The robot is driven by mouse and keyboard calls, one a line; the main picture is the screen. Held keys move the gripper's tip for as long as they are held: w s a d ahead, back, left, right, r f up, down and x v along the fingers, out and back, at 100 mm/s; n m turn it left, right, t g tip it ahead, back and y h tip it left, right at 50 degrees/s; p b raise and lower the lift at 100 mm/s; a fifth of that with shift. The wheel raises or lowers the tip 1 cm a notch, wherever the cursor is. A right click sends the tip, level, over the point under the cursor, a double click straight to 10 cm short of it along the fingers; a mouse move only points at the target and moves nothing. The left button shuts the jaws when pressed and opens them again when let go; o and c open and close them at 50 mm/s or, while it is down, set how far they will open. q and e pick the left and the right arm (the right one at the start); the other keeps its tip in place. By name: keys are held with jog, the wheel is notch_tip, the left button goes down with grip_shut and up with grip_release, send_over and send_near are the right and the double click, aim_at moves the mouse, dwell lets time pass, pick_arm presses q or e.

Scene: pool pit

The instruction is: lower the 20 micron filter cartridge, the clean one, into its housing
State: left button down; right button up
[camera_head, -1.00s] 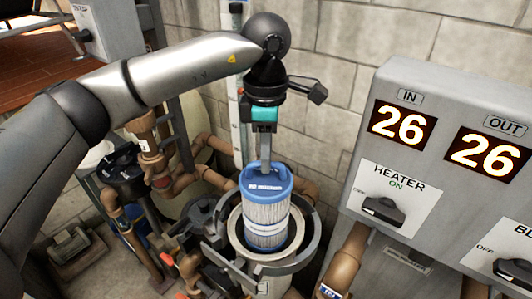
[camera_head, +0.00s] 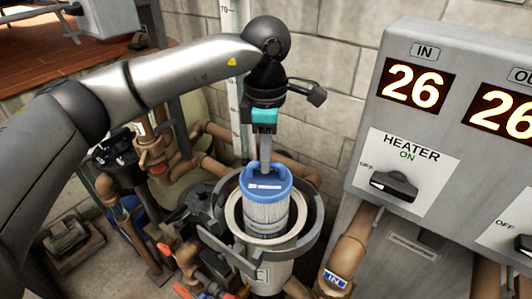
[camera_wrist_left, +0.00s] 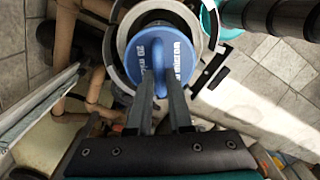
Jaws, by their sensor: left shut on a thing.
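The filter cartridge (camera_head: 267,215) has white pleats and a blue top cap. Its cap (camera_wrist_left: 160,50) in the left wrist view carries white lettering with "20" and "MICRON". My left gripper (camera_head: 265,165) is shut on the cap's raised handle; its two fingers also show in the wrist view (camera_wrist_left: 160,88). The cartridge hangs upright, its lower part inside the round housing (camera_head: 236,222), which has a pale inner rim and a dark grey outer collar. The blue cap and upper pleats stand above the rim. The cartridge's bottom end is hidden. My right gripper is not in view.
A grey control panel (camera_head: 420,120) with lit "26" readouts and a heater switch stands close on the right. Brown pipes (camera_head: 345,255) and valves surround the housing. A block wall (camera_head: 340,80) is behind. An upright scale post (camera_head: 238,80) stands behind the gripper.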

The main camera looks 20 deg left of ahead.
pick_arm(q)
notch_tip(320, 180, down, 12)
jog(key=b, duration=0.9)
jog(key=shift+f+b, duration=0.2)
jog(key=shift+b, duration=0.15)
dwell(0.5)
jog(key=shift+f+b, duration=1.2)
jog(key=shift+f, duration=0.15)
dwell(0.8)
jog(key=c, duration=0.8)
grip_release()
jog(key=shift+o, duration=0.4)
jog(key=shift+r, duration=0.15)
jog(key=shift+r+p, duration=3.95)
jog(key=shift+r, duration=1.95)
jog(key=shift+s+f, duration=0.1)
